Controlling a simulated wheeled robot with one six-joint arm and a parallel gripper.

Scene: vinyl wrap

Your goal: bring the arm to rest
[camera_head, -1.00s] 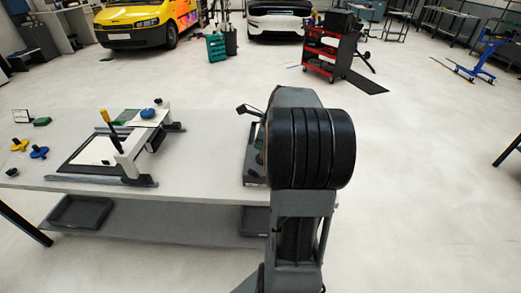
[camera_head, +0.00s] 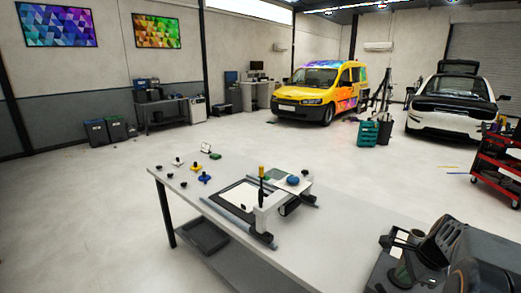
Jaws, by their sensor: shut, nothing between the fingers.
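Part of my arm, dark grey and black, fills the lower right corner of the head view, close to the camera. It is cut off by the picture's edges. I cannot make out my gripper's fingers there. The arm's bulk hides part of the table's right end. The white-topped table (camera_head: 347,225) stands below and left of the arm. On it is a framed rig (camera_head: 235,202) with a flat black-edged sheet, a white crossbar and a yellow-handled tool (camera_head: 261,171).
A blue object (camera_head: 293,180) sits behind the rig. Small knobs, including a blue one (camera_head: 205,178), and a green block (camera_head: 215,156) lie at the table's far left. A yellow van (camera_head: 302,100), a white car (camera_head: 440,124) and a red cart (camera_head: 492,170) stand behind. Left floor is open.

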